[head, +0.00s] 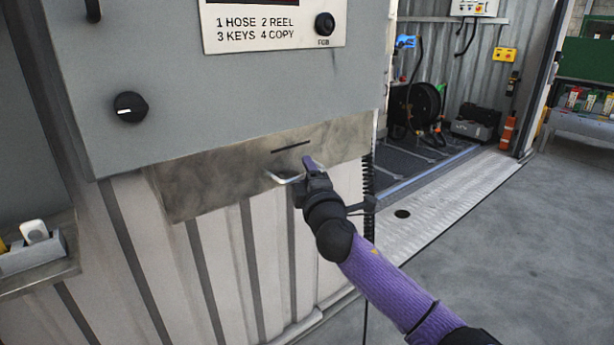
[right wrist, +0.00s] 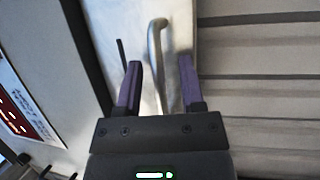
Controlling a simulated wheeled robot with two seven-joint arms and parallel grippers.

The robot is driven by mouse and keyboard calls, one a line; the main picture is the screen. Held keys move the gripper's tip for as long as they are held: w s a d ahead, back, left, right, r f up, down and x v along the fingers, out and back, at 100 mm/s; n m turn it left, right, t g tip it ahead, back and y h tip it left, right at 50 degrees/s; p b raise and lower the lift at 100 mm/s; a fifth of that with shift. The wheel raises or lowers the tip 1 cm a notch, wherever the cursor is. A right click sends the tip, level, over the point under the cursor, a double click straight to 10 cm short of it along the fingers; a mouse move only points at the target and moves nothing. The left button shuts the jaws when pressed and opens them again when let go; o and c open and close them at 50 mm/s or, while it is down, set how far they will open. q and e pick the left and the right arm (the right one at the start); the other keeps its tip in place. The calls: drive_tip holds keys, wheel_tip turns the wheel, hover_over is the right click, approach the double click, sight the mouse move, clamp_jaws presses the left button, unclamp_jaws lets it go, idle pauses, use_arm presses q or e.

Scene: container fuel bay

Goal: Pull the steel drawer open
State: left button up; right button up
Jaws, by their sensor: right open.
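The steel drawer (head: 215,185) sits under the grey cabinet and its front looks flush with the housing. It has a dark slot and a bent metal bar handle (head: 284,178). My right gripper (head: 308,166) is at the handle's right end in the head view. In the right wrist view, my right gripper (right wrist: 158,88) is open, with its purple fingers on either side of the handle bar (right wrist: 156,55). The bar runs between the fingers, and a gap shows on the right finger's side. I cannot tell whether either finger touches it. My left gripper is not in view.
The grey cabinet (head: 170,60) with a knob (head: 130,106) and a label panel hangs above the drawer. A ribbed white wall lies below. A small tray (head: 35,255) stands at the left. Open floor (head: 500,250) lies to the right, with a hose reel (head: 418,105) beyond.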

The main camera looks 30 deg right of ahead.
clamp_jaws()
idle(1.4)
